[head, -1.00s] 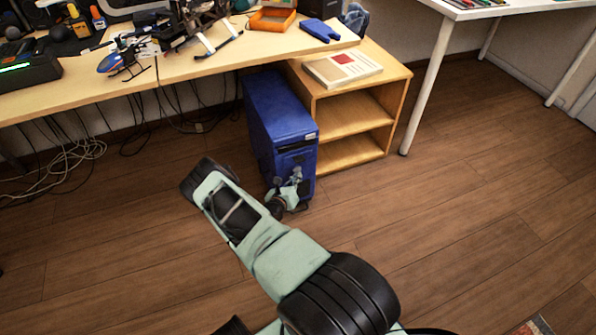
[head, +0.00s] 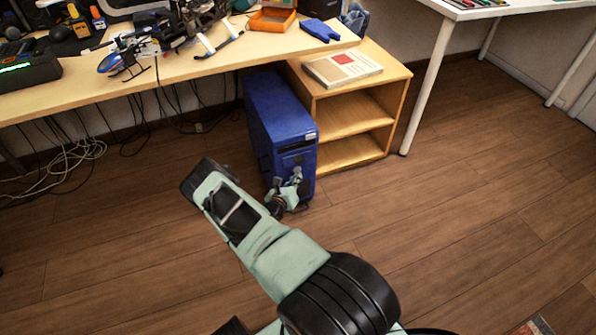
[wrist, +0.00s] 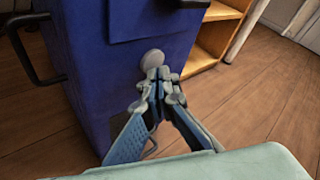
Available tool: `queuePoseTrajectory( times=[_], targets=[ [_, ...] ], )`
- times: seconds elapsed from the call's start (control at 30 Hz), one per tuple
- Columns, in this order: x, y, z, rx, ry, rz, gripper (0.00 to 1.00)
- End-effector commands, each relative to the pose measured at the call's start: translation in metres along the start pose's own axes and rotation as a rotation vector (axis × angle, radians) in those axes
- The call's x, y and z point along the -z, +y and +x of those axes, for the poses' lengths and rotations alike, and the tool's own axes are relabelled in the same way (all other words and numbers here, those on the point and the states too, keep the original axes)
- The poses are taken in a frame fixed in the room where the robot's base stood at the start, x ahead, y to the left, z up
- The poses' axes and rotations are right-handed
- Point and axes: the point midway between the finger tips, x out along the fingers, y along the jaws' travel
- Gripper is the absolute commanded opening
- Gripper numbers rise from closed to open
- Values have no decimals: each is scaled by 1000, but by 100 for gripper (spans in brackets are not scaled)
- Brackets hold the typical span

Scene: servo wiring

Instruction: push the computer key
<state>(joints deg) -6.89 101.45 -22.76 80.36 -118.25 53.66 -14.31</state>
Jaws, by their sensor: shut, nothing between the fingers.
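The blue computer tower (head: 278,112) stands on the floor under the desk, and it fills the upper left of the wrist view (wrist: 105,75). A round grey key (wrist: 153,59) shows on its front face in the wrist view. My gripper (wrist: 160,76) is shut with nothing between its fingers. Its fingertips are right at the lower edge of the key and cover part of it; I cannot tell whether they touch it. In the head view my gripper (head: 295,176) is in front of the tower's lower front, and the key cannot be made out there.
A wooden shelf (head: 397,92) with a book (head: 343,68) on top stands right of the tower. The desk (head: 190,66) is above and behind, with cables (head: 75,155) hanging at left. A dark handle (wrist: 30,50) sticks out left of the key. The wooden floor (head: 460,190) is clear at right.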

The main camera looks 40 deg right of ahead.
Motion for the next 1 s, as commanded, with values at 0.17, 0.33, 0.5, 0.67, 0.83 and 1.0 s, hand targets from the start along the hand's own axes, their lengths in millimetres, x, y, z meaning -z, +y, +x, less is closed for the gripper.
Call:
queuePoseTrajectory(
  times=[0.17,0.33,0.5,0.67,0.83,1.0],
  targets=[
    [-3,3,3,0,-2,0,0],
    [-5,5,6,-1,-1,0,0],
    [-5,5,6,-1,-1,0,0],
    [-6,4,6,-1,-2,0,0],
    [-4,1,1,-2,-3,-1,0],
    [-2,0,0,-1,-2,0,0]
  ],
)
